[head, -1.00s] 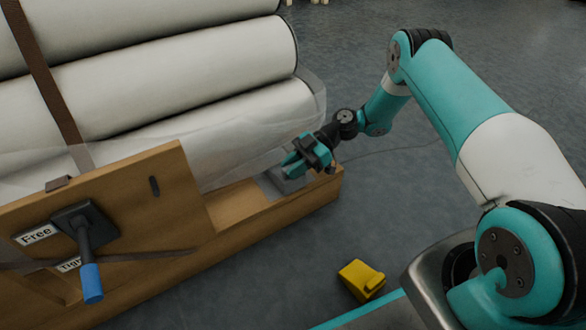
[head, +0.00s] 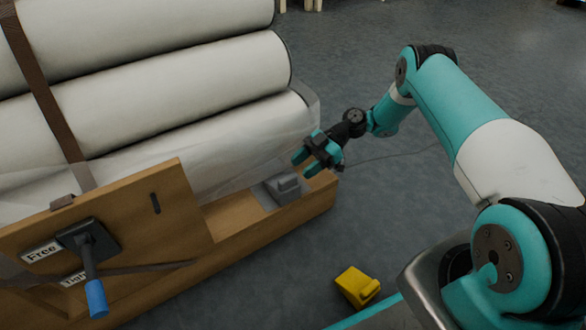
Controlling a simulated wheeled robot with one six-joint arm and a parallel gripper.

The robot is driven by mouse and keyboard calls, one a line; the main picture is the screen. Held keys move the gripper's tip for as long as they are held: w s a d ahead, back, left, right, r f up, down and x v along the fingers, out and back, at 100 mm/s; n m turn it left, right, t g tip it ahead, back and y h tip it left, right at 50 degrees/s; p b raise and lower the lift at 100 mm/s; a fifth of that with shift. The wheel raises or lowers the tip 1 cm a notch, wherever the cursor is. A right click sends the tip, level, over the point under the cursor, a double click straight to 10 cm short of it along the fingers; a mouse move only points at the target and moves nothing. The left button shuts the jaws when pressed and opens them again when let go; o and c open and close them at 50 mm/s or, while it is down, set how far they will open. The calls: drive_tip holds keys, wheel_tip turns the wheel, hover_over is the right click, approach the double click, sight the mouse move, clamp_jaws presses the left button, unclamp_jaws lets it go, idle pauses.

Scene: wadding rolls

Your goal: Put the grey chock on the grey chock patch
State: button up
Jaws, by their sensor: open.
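The grey chock (head: 286,187) sits on the grey chock patch (head: 263,196) on the wooden ledge at the right end of the rack, beside the lowest roll. Part of the patch shows to the left of the chock; the rest is hidden under it. My gripper (head: 303,165) is open and empty, just above and to the right of the chock, apart from it.
Several white wadding rolls (head: 190,95) lie stacked in the wooden rack (head: 265,235), held by a brown strap. A lever with a blue handle (head: 96,298) sticks out from the front board. A yellow chock (head: 357,287) lies on the floor.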

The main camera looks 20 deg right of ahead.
drive_tip(key=s+a+r+m+h, duration=0.2)
drive_tip(key=a+r+m, duration=0.15)
drive_tip(key=r, duration=0.65)
drive_tip(key=s+a+r+m+h, duration=0.25)
drive_tip(key=a+r, duration=0.25)
drive_tip(key=r, duration=0.6)
drive_tip(key=s+a+r+m+t+h, duration=0.1)
drive_tip(key=s+a+r+m+h, duration=0.2)
drive_tip(key=s+r, duration=0.55)
drive_tip(key=s+d+m+t+h, duration=0.1)
drive_tip(key=s+m, duration=0.3)
drive_tip(key=s, duration=1)
drive_tip(key=shift+s+d+t, duration=0.3)
drive_tip(key=shift+d, duration=0.15)
drive_tip(key=shift+r+h, duration=0.1)
drive_tip(key=shift+h, duration=0.15)
